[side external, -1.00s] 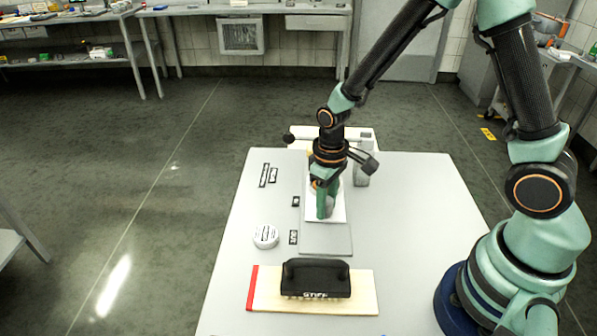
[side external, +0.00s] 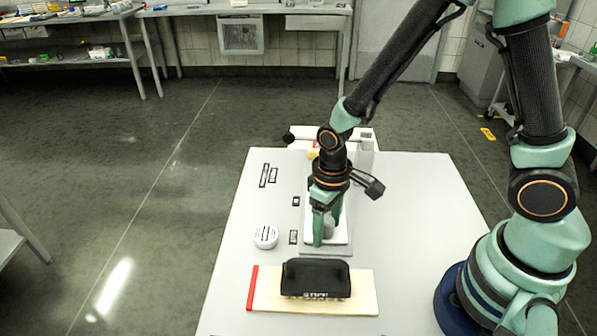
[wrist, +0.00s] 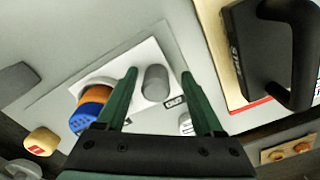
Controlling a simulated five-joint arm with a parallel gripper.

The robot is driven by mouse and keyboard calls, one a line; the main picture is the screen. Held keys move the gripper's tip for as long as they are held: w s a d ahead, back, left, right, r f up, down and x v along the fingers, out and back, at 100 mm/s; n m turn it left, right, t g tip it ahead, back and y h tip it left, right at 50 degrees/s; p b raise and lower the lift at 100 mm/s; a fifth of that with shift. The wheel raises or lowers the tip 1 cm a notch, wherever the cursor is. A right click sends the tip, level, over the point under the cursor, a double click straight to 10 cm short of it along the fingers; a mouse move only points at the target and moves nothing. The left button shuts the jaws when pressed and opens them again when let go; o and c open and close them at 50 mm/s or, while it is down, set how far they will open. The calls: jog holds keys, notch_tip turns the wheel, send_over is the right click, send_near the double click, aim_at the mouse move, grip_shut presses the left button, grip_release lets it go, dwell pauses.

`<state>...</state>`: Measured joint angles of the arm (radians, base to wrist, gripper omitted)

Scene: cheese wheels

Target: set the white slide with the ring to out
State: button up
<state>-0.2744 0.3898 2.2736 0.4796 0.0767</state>
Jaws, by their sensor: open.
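The white slide (side external: 342,237) lies on a grey base plate (side external: 325,250) on the table, near the plate's front end. In the wrist view the slide (wrist: 143,54) carries a grey upright knob (wrist: 156,84). A small dark tag (wrist: 174,102) lies beside it. My gripper (wrist: 159,73) is open, with one finger on each side of the knob; I cannot tell whether they touch it. An orange and blue round stack (wrist: 92,112) overlaps the slide's other end in this view. In the side view my gripper (side external: 327,226) hides much of the slide.
A black block (side external: 316,278) stands on a wooden board (side external: 364,293) with a red end, just in front of the plate. A white round disc (side external: 265,236) and several dark tags lie to the left. A grey post (side external: 365,155) stands behind. The table's right side is clear.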

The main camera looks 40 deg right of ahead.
notch_tip(320, 180, up, 12)
dwell(0.6)
jog(key=shift+r, duration=0.15)
jog(key=s+d+r+m+t, duration=0.2)
jog(key=d+r+t, duration=0.3)
jog(key=d+r, duration=0.3)
jog(key=shift+s+d+r+t, duration=0.15)
jog(key=shift+d+r+t, duration=0.2)
jog(key=shift+r, duration=0.9)
dwell(0.4)
